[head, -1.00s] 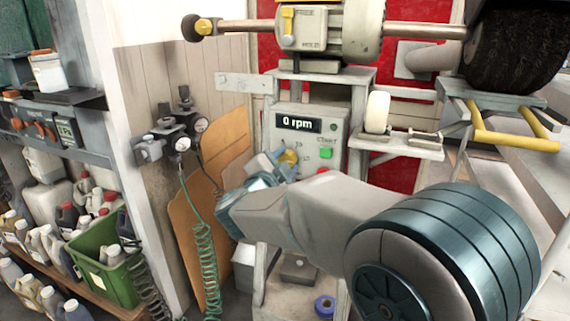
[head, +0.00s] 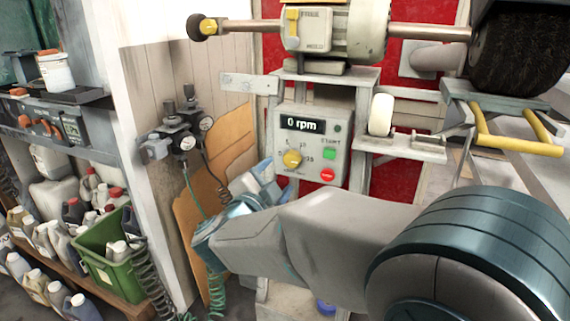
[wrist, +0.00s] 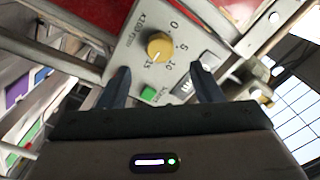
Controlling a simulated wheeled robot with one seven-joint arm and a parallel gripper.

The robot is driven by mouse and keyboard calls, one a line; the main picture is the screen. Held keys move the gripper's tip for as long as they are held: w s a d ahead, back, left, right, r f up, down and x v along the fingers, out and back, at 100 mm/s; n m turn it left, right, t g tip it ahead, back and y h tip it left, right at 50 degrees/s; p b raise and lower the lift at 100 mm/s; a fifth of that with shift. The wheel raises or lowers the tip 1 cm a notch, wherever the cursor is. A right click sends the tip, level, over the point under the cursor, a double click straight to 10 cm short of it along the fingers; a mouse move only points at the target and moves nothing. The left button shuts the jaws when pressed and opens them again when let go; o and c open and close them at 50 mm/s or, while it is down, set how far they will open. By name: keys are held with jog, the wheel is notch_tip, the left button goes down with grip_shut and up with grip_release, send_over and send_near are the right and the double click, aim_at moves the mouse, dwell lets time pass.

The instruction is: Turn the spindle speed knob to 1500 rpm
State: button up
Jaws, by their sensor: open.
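The yellow spindle speed knob (head: 292,159) sits on the grey control panel (head: 292,112), under a display (head: 302,125) reading 0 rpm. In the wrist view the knob (wrist: 160,46) has a scale with 0, 5, 10 and 15 around it, marked x100 rpm. A pale line shows on the knob's lower edge, toward the 15 side. My gripper (wrist: 161,82) is open and empty, its two fingers apart, short of the knob. In the head view my gripper (head: 268,180) is left of and below the knob, partly hidden by my arm.
A green start button (head: 329,153) and a red button (head: 327,174) lie right of the knob. A small shelf with a white roller (head: 381,115) juts out at right. Regulators with hoses (head: 180,135) hang on the left wall.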

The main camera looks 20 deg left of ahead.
jog(key=s, duration=0.6)
jog(key=shift+a+p, duration=0.25)
jog(key=shift+p, duration=0.15)
